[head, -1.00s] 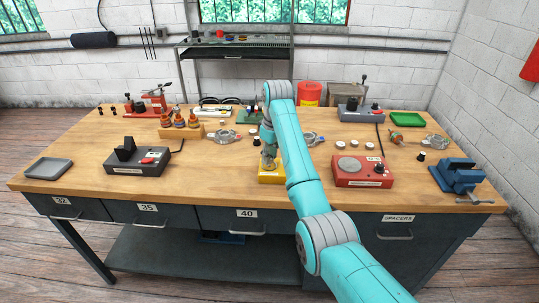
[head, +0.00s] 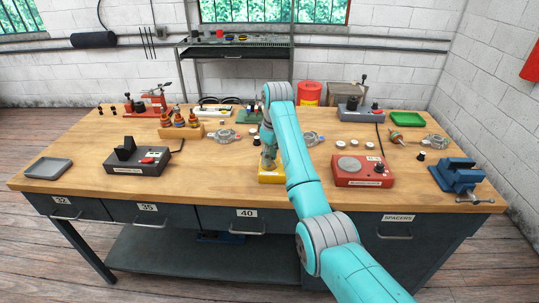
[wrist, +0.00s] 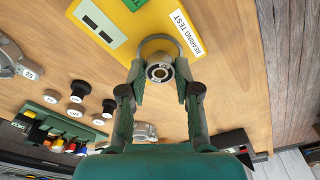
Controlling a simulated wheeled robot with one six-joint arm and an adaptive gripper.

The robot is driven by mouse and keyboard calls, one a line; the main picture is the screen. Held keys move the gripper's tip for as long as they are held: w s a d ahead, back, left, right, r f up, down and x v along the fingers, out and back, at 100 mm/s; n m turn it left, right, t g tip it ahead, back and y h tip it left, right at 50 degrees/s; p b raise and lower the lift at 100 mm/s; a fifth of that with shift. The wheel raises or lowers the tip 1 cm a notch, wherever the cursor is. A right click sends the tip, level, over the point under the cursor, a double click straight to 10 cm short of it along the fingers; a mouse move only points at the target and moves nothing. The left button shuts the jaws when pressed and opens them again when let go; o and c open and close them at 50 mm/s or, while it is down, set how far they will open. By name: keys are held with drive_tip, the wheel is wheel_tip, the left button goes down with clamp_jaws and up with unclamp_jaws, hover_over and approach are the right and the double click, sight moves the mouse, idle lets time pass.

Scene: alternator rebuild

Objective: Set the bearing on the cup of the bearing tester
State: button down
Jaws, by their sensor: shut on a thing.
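The yellow bearing tester (head: 272,177) stands at the front middle of the bench. In the wrist view its yellow top (wrist: 135,28) bears a BEARING TEST label, a grey-green panel and a grey round cup (wrist: 147,45). My gripper (wrist: 160,77) is shut on a small ring-shaped metal bearing (wrist: 159,71), one finger on each side. The bearing overlaps the near part of the cup in this view; I cannot tell whether it touches it. In the head view my gripper (head: 268,160) is over the tester, and the bearing is too small to make out.
A red device with a round plate (head: 348,165) stands right of the tester, with a blue vise (head: 458,176) beyond. A dark grey device (head: 137,160) and grey tray (head: 48,168) are at left. Several small round parts (wrist: 77,90) lie behind the tester.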

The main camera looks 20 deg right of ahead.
drive_tip(key=shift+f, duration=0.8)
idle(0.9)
drive_tip(key=c, duration=0.7)
unclamp_jaws()
drive_tip(key=shift+c, duration=0.2)
drive_tip(key=shift+r, duration=0.1)
drive_tip(key=shift+r, duration=3.9)
